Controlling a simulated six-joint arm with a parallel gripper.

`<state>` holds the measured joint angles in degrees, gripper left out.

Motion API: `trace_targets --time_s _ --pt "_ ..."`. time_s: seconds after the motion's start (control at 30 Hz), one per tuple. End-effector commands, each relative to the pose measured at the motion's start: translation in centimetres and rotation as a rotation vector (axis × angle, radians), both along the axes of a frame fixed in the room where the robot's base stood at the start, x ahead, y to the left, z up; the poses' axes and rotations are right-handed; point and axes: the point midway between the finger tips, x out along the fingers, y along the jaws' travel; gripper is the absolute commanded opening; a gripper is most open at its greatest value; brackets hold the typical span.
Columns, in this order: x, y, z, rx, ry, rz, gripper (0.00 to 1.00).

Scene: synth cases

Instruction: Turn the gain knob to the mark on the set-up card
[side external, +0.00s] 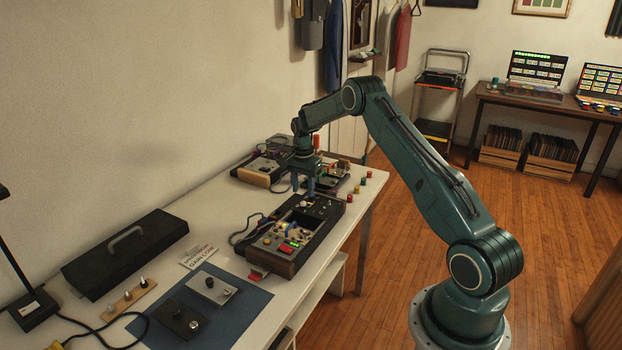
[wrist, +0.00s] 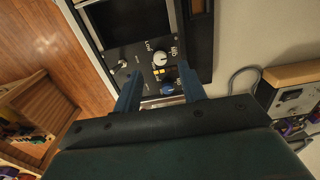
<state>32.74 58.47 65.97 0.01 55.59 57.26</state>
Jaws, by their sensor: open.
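My gripper (side external: 303,189) points down above the far end of a dark box with a control panel (side external: 266,241). Its two blue fingers are apart, with nothing between them. In the wrist view my gripper (wrist: 160,78) has its fingers either side of a pale round knob (wrist: 160,59) and a blue knob (wrist: 167,89), apart from both as far as I can tell. The white set-up card (side external: 198,257) lies on the table left of the box and seems to read "GAIN LOW".
A black case (side external: 126,252) stands at the left. A blue mat (side external: 236,313) holds a white pedal (side external: 213,287) and a black pedal (side external: 180,319). Another device (side external: 262,172) and several coloured caps (side external: 363,181) are at the table's far end. A cable runs beside the box.

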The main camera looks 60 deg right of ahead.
Motion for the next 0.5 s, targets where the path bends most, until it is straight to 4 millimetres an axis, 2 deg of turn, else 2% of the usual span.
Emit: trace_targets --time_s 0.2,0.5 --pt "0.0 0.0 -3.1 0.001 0.002 0.000 0.41" --pt "0.0 0.0 -4.8 0.000 0.000 0.000 0.41"
